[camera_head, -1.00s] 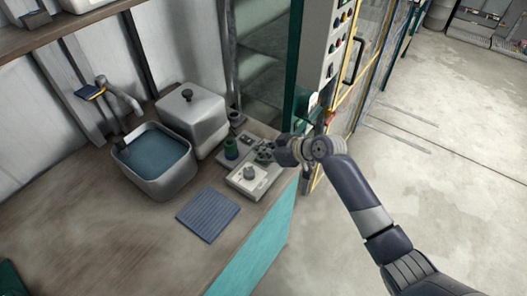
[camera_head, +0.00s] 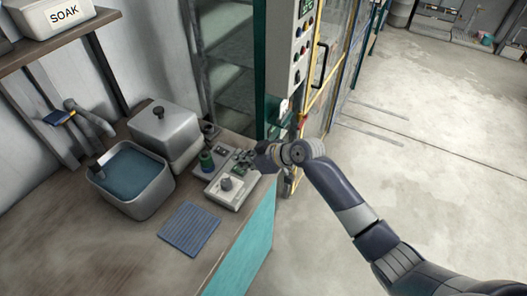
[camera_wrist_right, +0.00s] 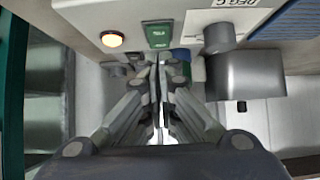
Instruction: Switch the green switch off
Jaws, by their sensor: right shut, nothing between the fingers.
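The green switch (camera_wrist_right: 158,34) is a green rocker on a pale control box, seen at the top middle of the right wrist view. An orange lamp (camera_wrist_right: 112,39) glows beside it. My right gripper (camera_wrist_right: 160,72) is shut and empty, its fingertips pointing at the box just below the switch in the picture; I cannot tell if they touch it. In the head view my right gripper (camera_head: 244,158) is over the far end of the control box (camera_head: 225,200), and the switch cannot be made out there. My left gripper is not in view.
A green spool-like object (camera_head: 206,161), a lidded metal container (camera_head: 165,128), a water basin (camera_head: 134,207) and a blue ribbed mat (camera_head: 189,228) are close by. A tall panel with buttons (camera_head: 298,50) rises behind my gripper.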

